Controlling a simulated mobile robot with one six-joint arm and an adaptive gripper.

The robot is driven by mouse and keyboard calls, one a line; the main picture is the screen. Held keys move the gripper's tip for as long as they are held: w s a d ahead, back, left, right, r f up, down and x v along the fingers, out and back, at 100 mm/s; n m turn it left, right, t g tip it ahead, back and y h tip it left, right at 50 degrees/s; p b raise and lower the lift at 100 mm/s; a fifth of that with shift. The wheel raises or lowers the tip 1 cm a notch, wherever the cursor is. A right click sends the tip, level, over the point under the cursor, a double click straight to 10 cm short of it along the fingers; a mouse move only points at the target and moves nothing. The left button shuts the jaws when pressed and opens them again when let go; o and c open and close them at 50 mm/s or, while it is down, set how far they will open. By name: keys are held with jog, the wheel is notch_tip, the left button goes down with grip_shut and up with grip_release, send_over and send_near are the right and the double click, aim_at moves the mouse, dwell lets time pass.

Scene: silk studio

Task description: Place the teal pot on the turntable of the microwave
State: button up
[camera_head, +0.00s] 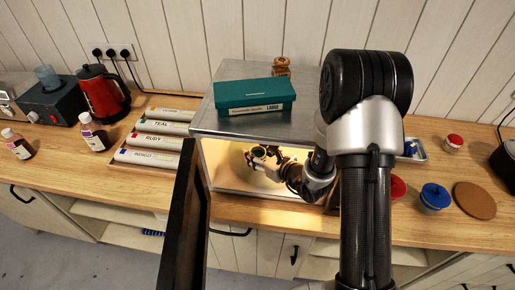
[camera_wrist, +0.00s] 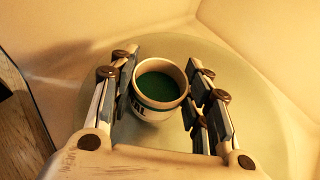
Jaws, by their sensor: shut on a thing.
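The teal pot (camera_wrist: 160,88) is a small pale cup with dark lettering and a teal-green inside, upright between my fingers in the wrist view. My gripper (camera_wrist: 160,92) is shut on it, with a finger on each side. The pale round turntable (camera_wrist: 240,65) lies beneath the pot; whether the pot touches it I cannot tell. In the head view, my gripper (camera_head: 264,156) reaches into the lit microwave (camera_head: 207,108), whose dark door (camera_head: 182,225) stands open at the left. The pot is mostly hidden there by my gripper.
A teal box (camera_head: 255,95) and a small brown jar (camera_head: 282,66) sit on the microwave. Labelled rolls (camera_head: 148,158) lie on a tray to the left, near a red kettle (camera_head: 102,93). A blue-lidded jar (camera_head: 434,197) and a round cork mat (camera_head: 474,200) are at the right.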

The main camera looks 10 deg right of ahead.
jog(key=shift+s+d+f, duration=0.2)
jog(key=shift+s+f, duration=0.1)
jog(key=shift+f, duration=0.05)
jog(key=shift+s+d+r, duration=0.3)
jog(key=shift+s, duration=0.1)
jog(key=shift+w+a+f, duration=0.1)
jog(key=shift+w+a, duration=0.05)
jog(key=shift+a, duration=0.15)
jog(key=shift+f, duration=0.15)
jog(key=o, duration=0.9)
jog(key=shift+d, duration=0.15)
jog(key=shift+c, duration=0.2)
jog(key=o, duration=0.3)
